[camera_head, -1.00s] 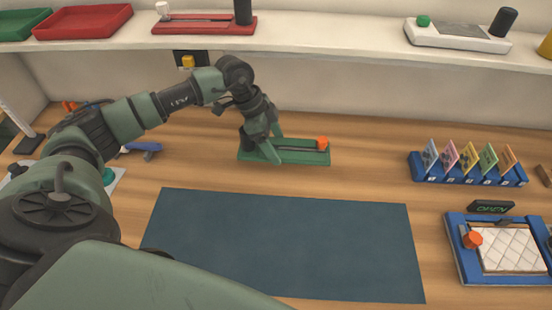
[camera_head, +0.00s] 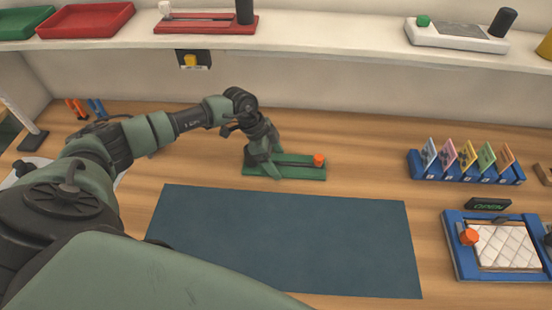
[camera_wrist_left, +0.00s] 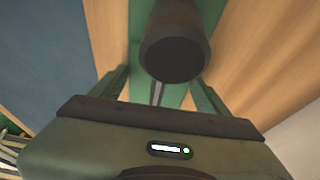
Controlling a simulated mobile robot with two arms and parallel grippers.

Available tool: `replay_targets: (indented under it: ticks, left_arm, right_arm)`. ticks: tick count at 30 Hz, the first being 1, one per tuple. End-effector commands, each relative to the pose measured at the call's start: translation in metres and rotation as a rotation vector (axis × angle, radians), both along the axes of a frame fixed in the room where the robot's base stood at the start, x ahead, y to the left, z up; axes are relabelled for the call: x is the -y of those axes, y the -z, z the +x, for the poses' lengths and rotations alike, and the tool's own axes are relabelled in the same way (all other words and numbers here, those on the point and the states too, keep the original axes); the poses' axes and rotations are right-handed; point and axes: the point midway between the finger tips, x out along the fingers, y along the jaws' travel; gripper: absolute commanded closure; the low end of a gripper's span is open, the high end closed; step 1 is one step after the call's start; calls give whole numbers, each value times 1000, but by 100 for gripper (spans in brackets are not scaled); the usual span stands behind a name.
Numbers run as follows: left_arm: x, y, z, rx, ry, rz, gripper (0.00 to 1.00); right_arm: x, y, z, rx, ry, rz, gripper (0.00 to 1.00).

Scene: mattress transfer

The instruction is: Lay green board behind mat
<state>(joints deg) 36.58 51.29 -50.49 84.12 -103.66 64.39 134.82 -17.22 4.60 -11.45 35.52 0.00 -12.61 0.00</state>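The green board (camera_head: 300,174), with an orange knob (camera_head: 319,160) at its right end, is behind the dark blue mat (camera_head: 290,240), with a narrow strip of wood between them. My left gripper (camera_head: 263,165) is at the board's left end. In the left wrist view, its fingers (camera_wrist_left: 160,90) stand at the two long edges of the green board (camera_wrist_left: 150,12), closed on it. A dark round post (camera_wrist_left: 175,45) rises between them and hides part of the board. I cannot tell whether the board rests fully on the table. My right gripper is not in view.
A blue rack (camera_head: 465,175) with several coloured cards stands at the right. A blue-framed tray (camera_head: 455,255) with a white quilted pad lies in front of it. A shelf (camera_head: 330,38) runs along the back. The wood between board and rack is clear.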

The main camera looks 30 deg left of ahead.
Motion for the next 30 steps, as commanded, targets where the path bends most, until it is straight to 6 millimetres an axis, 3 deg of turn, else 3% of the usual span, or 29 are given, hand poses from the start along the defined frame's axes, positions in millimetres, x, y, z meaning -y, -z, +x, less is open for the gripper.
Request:
replay_targets:
  ticks: [1,2,14,17,30]
  left_arm:
    - [0,0,0,0,0,0,10]
    - [0,0,0,0,0,0,2]
    - [-2,-4,0,0,-1,0,2]
    - [-7,-15,-2,1,-1,2,2]
    - [-36,-95,-17,2,-1,2,2]
  right_arm:
    - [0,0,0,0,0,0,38]
    - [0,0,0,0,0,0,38]
    - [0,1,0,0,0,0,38]
    - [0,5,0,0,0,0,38]
    - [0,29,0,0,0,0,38]
